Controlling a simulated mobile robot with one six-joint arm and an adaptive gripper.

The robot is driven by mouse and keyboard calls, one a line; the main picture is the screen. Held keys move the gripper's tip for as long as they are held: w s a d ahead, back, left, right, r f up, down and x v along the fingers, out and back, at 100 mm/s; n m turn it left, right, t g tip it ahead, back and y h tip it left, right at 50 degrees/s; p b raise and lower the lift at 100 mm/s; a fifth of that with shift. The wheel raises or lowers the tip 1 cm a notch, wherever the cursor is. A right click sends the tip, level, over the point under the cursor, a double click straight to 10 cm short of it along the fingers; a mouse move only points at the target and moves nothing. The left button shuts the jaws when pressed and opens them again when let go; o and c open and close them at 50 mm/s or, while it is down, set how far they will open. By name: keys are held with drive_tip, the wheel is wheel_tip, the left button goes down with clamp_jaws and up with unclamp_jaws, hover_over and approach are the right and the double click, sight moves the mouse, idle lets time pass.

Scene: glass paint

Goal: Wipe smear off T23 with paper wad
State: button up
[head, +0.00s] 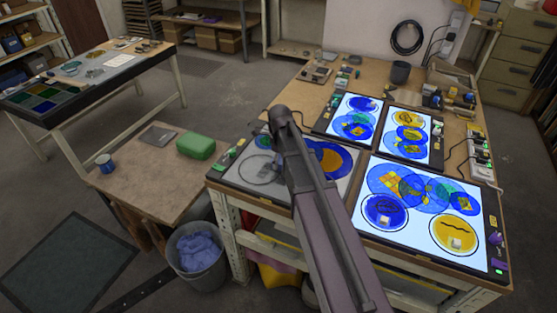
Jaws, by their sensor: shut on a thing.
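My arm rises from the bottom of the head view and crosses in front of the workbench. Its far end is a dark joint, and I cannot make out my gripper or anything in it. Several glass panes lie on the lit panels, but no T23 label is readable. On the large lit panel (361,238), a yellow round pane (440,232) carries a dark wavy mark (456,226) and a small white block. A blue round pane (374,208) beside it also bears a white block. I cannot tell which mark is the smear or find the paper wad.
An unlit panel (232,180) with a blue-and-orange pane (335,160) is partly behind my arm. Two smaller lit panels stand behind. A low table (130,182) holds a green box (196,146) and blue mug (105,163). A bin (197,248) stands on the floor.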

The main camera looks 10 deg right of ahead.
sight(272, 184)
drive_tip(key=shift+s+d, duration=0.4)
drive_tip(key=shift+d, duration=0.05)
drive_tip(key=shift+s+d+f, duration=0.1)
drive_tip(key=shift+d, duration=0.05)
drive_tip(key=shift+c, duration=0.4)
drive_tip(key=shift+s, duration=0.15)
drive_tip(key=shift+s+a, duration=0.95)
drive_tip(key=shift+s, duration=0.1)
drive_tip(key=shift+s+a, duration=0.5)
drive_tip(key=shift+s, duration=0.15)
drive_tip(key=shift+s+a, duration=0.45)
drive_tip(key=shift+s, duration=0.2)
drive_tip(key=shift+s, duration=0.1)
drive_tip(key=shift+s+a, duration=0.9)
drive_tip(key=shift+s, duration=0.2)
